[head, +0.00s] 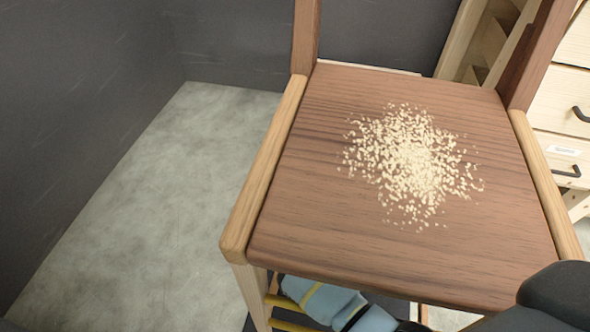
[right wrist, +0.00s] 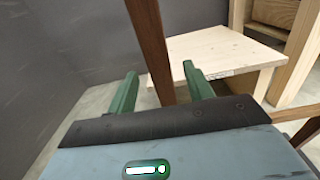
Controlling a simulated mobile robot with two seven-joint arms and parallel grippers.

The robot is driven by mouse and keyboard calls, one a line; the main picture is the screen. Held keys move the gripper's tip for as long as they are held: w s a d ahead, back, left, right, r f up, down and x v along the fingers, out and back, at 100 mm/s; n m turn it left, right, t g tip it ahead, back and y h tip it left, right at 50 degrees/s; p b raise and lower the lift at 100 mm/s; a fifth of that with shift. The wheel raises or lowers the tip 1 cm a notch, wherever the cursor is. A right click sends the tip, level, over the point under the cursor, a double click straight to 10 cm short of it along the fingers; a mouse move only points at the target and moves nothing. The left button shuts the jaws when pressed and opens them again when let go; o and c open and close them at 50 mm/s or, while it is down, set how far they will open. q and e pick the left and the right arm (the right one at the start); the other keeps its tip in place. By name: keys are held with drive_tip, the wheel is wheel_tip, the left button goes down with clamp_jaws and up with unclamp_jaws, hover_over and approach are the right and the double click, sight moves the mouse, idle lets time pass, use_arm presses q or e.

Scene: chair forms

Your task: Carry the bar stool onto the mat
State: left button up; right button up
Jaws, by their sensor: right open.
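The bar stool (head: 330,215) fills much of the head view. It has a dark brown seat with a cream speckled patch, pale wooden side rails and dark back posts. In the right wrist view my right gripper (right wrist: 159,72) is open. A dark wooden post (right wrist: 148,40), likely one of the stool's back posts, shows between its green fingers; I cannot tell whether they touch it. My left gripper does not show. A dark patch (head: 258,322) on the floor under the stool may be the mat, but most of it is hidden.
Dark grey walls (head: 90,110) stand at the left and back. Bare grey floor (head: 165,215) lies left of the stool. A pale drawer cabinet (head: 560,100) stands close on the right.

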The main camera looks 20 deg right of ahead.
drive_tip(key=b+x, duration=0.1)
drive_tip(key=x, duration=0.4)
drive_tip(key=shift+b, duration=0.3)
clamp_jaws()
idle(1.2)
